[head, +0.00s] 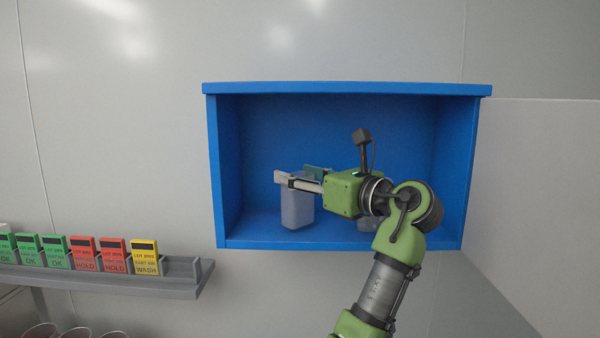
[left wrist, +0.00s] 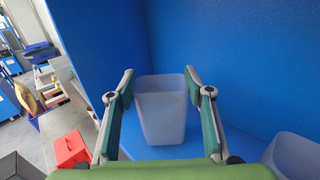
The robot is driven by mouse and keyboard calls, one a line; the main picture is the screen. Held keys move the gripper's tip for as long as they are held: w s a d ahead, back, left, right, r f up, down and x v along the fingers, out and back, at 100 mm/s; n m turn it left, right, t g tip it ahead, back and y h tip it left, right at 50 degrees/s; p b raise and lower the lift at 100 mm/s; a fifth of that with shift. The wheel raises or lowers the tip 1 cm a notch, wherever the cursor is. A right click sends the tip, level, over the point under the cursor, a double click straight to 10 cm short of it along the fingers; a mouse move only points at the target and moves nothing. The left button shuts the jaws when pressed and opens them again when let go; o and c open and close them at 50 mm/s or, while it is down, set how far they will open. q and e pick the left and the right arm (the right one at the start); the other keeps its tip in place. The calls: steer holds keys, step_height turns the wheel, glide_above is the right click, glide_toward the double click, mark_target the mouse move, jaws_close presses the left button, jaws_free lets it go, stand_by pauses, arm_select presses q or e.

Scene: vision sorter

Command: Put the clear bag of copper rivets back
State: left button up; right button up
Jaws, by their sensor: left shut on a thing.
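My left gripper (head: 298,178) is inside the blue open-fronted cabinet (head: 345,88), shut on the upper part of a translucent grey, tapered container (head: 297,208). In the left wrist view the container (left wrist: 161,112) stands between the two green-padded fingers, with its rim level with the fingertips. It is upright, and its base is at or close to the cabinet floor; I cannot tell whether it touches. No copper rivets can be made out in it. A second translucent container (left wrist: 293,155) stands to the right in the left wrist view. In the head view my gripper mostly hides it. My right gripper is not in view.
A grey rail (head: 120,283) at the lower left carries green, red and yellow lot cards (head: 145,257). Round rims (head: 40,331) show below it. A pale panel (head: 540,190) stands right of the cabinet. A red box (left wrist: 70,150) shows outside the cabinet.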

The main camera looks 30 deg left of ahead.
arm_select(q)
steer(key=shift+f, duration=0.35)
steer(key=o, duration=1.8)
steer(key=shift+f, duration=0.1)
steer(key=shift+c, duration=0.2)
steer(key=b+v, duration=0.4)
steer(key=v, duration=0.8)
